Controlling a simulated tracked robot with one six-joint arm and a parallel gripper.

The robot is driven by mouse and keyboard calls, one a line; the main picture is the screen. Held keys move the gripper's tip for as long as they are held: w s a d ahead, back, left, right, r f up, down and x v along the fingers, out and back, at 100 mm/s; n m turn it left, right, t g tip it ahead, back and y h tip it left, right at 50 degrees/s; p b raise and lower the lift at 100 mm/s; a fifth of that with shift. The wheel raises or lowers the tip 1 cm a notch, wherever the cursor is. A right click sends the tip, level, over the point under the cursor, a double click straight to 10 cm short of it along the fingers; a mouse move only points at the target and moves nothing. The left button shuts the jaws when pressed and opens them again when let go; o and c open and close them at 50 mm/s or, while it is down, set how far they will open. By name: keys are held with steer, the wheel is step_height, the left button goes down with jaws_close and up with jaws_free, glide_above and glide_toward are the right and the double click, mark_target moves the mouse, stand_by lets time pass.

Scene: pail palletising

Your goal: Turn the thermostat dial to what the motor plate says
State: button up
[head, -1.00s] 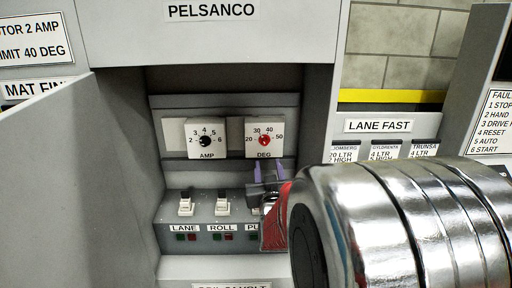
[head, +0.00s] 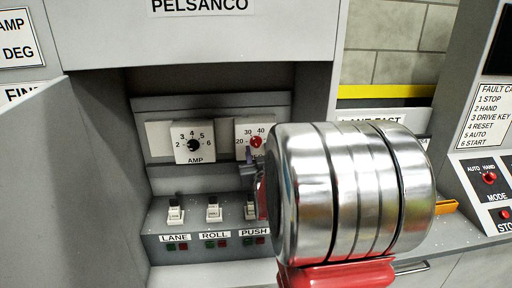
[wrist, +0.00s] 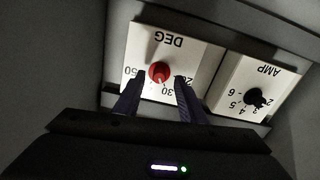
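The DEG dial, a red knob (head: 256,142) on a white plate, sits in the recessed panel; it also shows upside down in the wrist view (wrist: 160,72). Its scale runs from 20 to 50; I cannot tell its exact setting. My gripper (wrist: 160,78) is open, its two purple fingertips on either side of the red knob in the picture; contact cannot be told. In the head view my gripper (head: 248,158) is just below the dial, and my arm hides the plate's right part. The motor plate (head: 15,38) is cut off at the left, showing only "AMP" and "DEG".
The AMP dial (head: 193,145) with a black knob is left of the DEG dial. Below are switches marked LANE (head: 175,212), ROLL (head: 214,210) and PUSH (head: 250,210). A grey side wall (head: 70,170) bounds the recess. A fault card (head: 487,115) stands at right.

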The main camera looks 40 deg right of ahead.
steer(key=shift+x, duration=1.15)
steer(key=shift+w+a, duration=0.1)
steer(key=shift+a, duration=0.1)
steer(key=shift+d, duration=0.1)
steer(key=shift+c, duration=0.5)
steer(key=c, duration=0.3)
jaws_close()
